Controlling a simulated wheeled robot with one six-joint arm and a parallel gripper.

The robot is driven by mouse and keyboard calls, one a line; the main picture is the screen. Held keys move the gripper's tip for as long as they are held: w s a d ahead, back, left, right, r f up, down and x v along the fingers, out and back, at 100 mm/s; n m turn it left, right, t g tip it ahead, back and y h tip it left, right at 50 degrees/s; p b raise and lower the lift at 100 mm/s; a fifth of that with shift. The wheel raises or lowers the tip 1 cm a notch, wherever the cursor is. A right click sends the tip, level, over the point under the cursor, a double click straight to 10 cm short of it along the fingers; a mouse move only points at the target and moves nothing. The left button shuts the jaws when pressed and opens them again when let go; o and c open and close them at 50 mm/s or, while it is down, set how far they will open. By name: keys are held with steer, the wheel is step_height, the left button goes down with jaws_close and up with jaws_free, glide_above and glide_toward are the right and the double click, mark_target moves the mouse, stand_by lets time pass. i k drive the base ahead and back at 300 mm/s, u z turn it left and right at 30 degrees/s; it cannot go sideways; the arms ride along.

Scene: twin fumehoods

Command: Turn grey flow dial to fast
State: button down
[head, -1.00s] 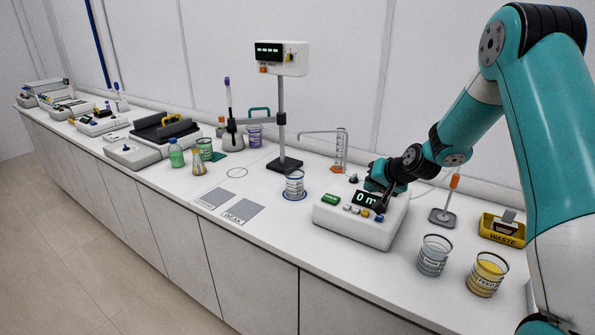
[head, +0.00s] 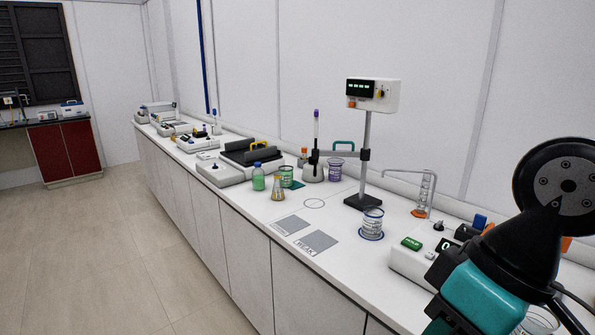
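A white box device (head: 408,262) with a green label (head: 411,243) and a dark display (head: 444,245) stands at the right of the bench in the head view. My arm covers its right part. A small dark knob (head: 438,226) shows at its back edge; I cannot tell whether it is the grey flow dial, and no dial setting is readable. My arm's teal and black links fill the lower right, in front of the device. I cannot make out the fingertips clearly or tell whether they touch anything.
Grey pads (head: 320,240) lie on the bench. Bottles and flat instruments stand farther left. The floor (head: 130,260) at left is clear.

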mark_target(439, 226)
steer(key=z, duration=0.55)
steer(key=k, duration=1.3)
steer(key=u, duration=0.75)
steer(key=i, duration=1.5)
steer(key=z, duration=0.7)
steer(key=i, duration=0.6)
steer(key=z, duration=0.45)
